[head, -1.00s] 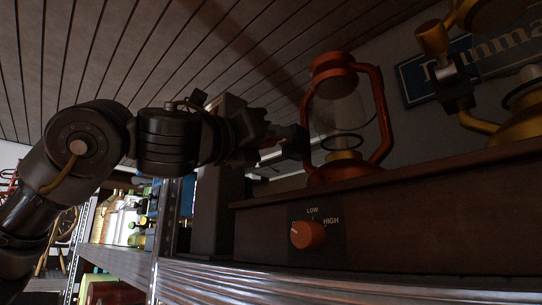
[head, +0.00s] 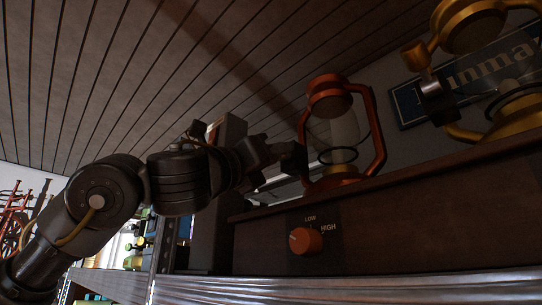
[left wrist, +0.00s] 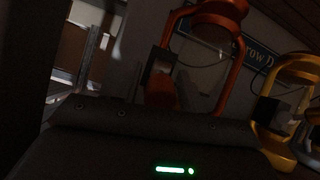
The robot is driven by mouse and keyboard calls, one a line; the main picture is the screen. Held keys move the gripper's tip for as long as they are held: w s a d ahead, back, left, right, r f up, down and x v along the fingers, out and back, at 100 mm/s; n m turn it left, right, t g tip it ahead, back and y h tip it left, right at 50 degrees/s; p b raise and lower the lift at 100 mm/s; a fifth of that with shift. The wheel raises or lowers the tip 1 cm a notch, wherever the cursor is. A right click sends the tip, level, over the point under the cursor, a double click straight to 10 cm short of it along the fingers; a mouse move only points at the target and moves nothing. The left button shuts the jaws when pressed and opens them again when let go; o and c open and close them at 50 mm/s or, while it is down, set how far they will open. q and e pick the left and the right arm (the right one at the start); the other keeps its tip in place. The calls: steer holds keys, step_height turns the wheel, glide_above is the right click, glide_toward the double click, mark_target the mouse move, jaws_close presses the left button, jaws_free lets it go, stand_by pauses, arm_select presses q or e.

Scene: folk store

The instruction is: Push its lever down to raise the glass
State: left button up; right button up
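An orange lantern (head: 374,112) with a clear glass (head: 343,130) stands on the dark wooden shelf unit in the head view. My left gripper (head: 288,157) is at the left side of its frame, low down, close to or touching it. The dark fingers merge with the shadow, and the lantern's lever cannot be made out clearly there. In the left wrist view the orange lantern (left wrist: 235,70) rises beyond the dark gripper body, with a dark block (left wrist: 160,67) at its left side. The finger opening is not clear. My right gripper is not in view.
A gold lantern (head: 462,134) stands to the right, also in the left wrist view (left wrist: 268,142). A blue sign (head: 408,98) hangs behind. Below the orange lantern is an orange LOW/HIGH knob (head: 306,241) on the dark wooden front (head: 400,235).

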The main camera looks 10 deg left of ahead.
arm_select(q)
steer(key=shift+o, duration=0.6)
steer(key=shift+s+a+f+b, duration=0.15)
steer(key=shift+s+f+b, duration=0.1)
steer(key=shift+b, duration=0.05)
steer(key=b+v, duration=0.5)
steer(key=v, duration=0.5)
steer(key=shift+b, duration=0.35)
steer(key=shift+s+a, duration=0.1)
